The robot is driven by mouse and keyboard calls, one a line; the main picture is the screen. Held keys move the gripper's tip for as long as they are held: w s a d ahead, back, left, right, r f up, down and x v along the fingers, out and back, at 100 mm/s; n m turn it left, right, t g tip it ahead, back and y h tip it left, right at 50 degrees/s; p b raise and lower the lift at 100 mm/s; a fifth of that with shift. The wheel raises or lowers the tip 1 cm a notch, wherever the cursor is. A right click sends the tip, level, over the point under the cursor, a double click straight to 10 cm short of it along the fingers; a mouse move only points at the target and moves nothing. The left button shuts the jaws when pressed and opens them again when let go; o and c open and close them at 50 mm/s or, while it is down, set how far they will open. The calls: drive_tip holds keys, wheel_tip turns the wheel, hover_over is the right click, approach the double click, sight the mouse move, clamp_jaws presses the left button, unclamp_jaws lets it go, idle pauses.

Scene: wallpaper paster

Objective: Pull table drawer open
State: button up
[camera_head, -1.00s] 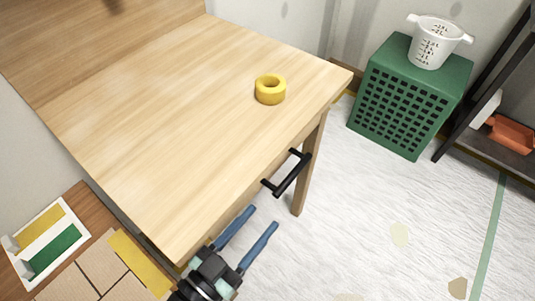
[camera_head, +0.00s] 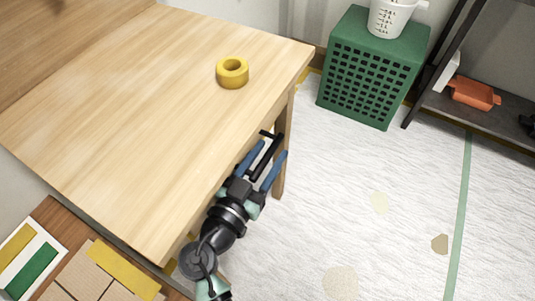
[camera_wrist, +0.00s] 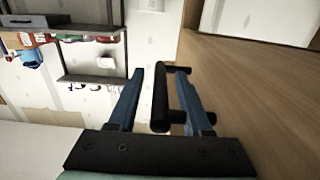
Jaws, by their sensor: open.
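The wooden table (camera_head: 130,110) fills the left of the head view. Its drawer front faces right and is mostly hidden under the tabletop edge; it shows as a wood surface in the wrist view (camera_wrist: 250,90). The black bar handle (camera_head: 266,158) stands out from that front. My gripper (camera_head: 266,165) is open, with its two blue fingers on either side of the handle bar. In the wrist view the handle (camera_wrist: 161,98) lies between the fingers, closer to the right finger. I cannot tell whether either finger touches it.
A yellow tape roll (camera_head: 232,72) lies on the tabletop. A green perforated crate (camera_head: 372,75) with a white measuring cup (camera_head: 390,17) on it stands beyond the table. A dark shelf (camera_head: 480,108) is at the right. The covered floor (camera_head: 370,220) right of the table is mostly clear.

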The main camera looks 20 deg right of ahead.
clamp_jaws()
idle(1.5)
